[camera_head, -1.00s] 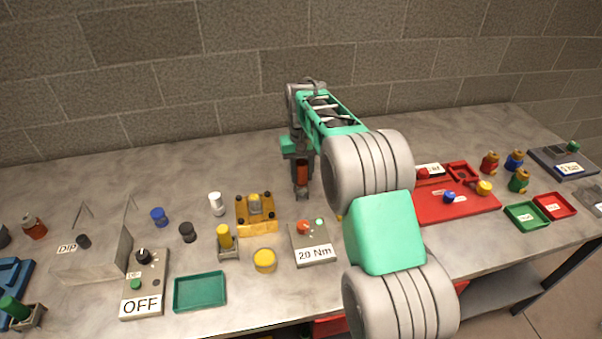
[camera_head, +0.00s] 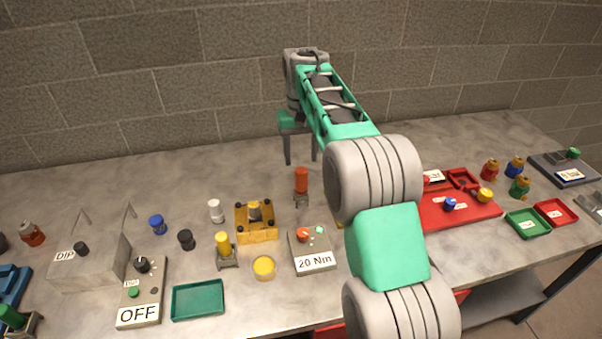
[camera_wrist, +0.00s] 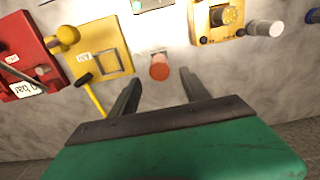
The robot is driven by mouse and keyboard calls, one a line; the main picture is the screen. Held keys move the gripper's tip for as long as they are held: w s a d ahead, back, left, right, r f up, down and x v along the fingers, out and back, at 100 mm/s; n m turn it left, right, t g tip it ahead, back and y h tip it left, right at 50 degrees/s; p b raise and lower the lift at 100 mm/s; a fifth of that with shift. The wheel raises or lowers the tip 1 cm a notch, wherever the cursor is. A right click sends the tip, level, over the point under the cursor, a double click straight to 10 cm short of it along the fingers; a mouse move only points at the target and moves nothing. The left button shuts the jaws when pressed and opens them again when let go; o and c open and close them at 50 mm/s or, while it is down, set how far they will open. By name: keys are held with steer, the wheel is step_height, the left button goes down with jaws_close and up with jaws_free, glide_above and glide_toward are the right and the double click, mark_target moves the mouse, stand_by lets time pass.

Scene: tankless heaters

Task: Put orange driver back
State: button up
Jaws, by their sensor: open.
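The orange driver (camera_head: 301,180) stands upright in a small grey holder (camera_head: 300,200) on the table, behind the 20 Nm box. In the wrist view the orange driver (camera_wrist: 160,68) shows beyond the fingertips, between their lines and apart from them. My gripper (camera_head: 300,160) is open and empty, above and behind the driver. In the wrist view its two fingers (camera_wrist: 160,82) are spread wide with nothing between them.
The 20 Nm box (camera_head: 313,250) is in front of the driver. A yellow fixture (camera_head: 257,232) and a white cylinder (camera_head: 216,210) stand to its left. A red tray (camera_head: 455,212) lies to the right. Bare table lies behind the driver.

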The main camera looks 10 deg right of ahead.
step_height(320, 180, up, 3)
steer(key=shift+f, duration=0.2)
steer(key=s+r+t, duration=0.2)
steer(key=s+r, duration=0.1)
steer(key=s, duration=0.8)
steer(key=s+f+t, duration=0.1)
steer(key=s+f, duration=0.3)
steer(key=s, duration=0.4)
steer(key=s+f, duration=0.5)
steer(key=s, duration=0.4)
steer(key=shift+s+t, duration=0.15)
steer(key=shift+t, duration=0.25)
steer(key=shift+a, duration=0.1)
